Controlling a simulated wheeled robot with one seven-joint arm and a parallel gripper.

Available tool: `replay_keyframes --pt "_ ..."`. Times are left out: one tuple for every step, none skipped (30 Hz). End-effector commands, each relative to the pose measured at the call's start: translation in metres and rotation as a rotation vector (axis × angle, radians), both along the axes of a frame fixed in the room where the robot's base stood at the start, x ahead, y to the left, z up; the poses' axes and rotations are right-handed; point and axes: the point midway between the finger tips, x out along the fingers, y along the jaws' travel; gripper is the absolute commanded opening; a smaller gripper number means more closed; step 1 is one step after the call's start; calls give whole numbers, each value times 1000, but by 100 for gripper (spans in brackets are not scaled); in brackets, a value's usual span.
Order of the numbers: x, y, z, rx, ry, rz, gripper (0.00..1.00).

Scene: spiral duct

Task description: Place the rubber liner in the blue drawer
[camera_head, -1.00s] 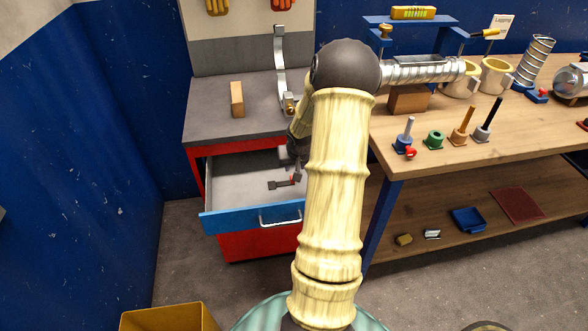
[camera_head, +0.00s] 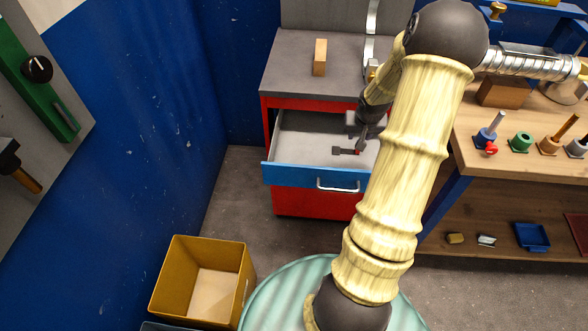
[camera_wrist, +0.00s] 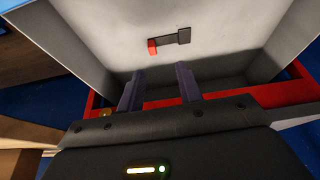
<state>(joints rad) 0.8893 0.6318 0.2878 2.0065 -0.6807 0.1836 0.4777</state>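The blue-fronted drawer (camera_head: 290,174) of the red cabinet is pulled open, with a pale inside. A small dark flat piece with a red end (camera_head: 344,151) lies on its floor; I cannot tell for certain whether it is the rubber liner. In the wrist view, the dark piece (camera_wrist: 170,40) lies flat beyond my fingertips, red end to the left. My gripper (camera_head: 359,143) is over the drawer, partly hidden behind my arm. In the wrist view, its two fingers (camera_wrist: 159,80) stand apart with nothing between them.
A wooden block (camera_head: 320,57) stands on the grey cabinet top (camera_head: 290,65). The wooden workbench (camera_head: 480,160) with pegged stands is at right; its lower shelf holds a blue tray (camera_head: 532,236) and a dark red mat (camera_head: 578,234). A yellow bin (camera_head: 178,290) is on the floor at left.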

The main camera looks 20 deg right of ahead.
Motion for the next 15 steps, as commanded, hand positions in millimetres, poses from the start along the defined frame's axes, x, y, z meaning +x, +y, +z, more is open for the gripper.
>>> replay_keyframes --pt "4 19 8 -6 9 33 35" --pt "4 31 12 -8 18 50 35" --pt "4 48 19 -12 29 76 35" --pt "4 62 24 -15 38 98 35" --pt "2 76 29 -17 47 120 35" --pt "-1 95 36 -20 59 148 35" --pt "-3 110 40 -20 67 169 35" --pt "-7 124 45 -23 75 190 35" --pt "-12 142 51 -24 84 217 35" --pt "-16 155 55 -22 90 236 35" --pt "-21 168 59 -22 96 256 35" --pt "-28 186 65 -20 103 283 35" --pt "-34 198 69 -19 107 301 35" --pt "-40 210 72 -17 112 321 35" --pt "-50 226 76 -12 118 347 35"
